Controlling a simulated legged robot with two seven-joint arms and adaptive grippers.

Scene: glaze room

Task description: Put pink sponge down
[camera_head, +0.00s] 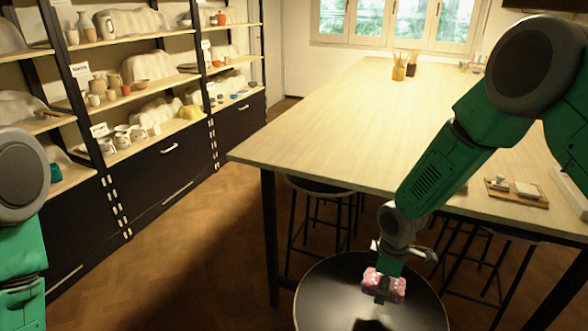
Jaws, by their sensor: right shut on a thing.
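The pink sponge (396,288) is a small pink speckled block in the lower middle of the head view. My right gripper (384,285) points down and is shut on it, with dark finger parts covering part of the sponge. Both are over a round black surface (325,300) beside the wooden table. I cannot tell whether the sponge touches that surface. My left arm shows at the left edge, but its gripper is out of the picture.
A long light wooden table (330,135) stands behind my right arm, with a small wooden tray (517,193) and brush pots (399,72) on it. Stools (318,186) are under its edge. Shelves of pottery (130,90) line the left wall. The floor between is clear.

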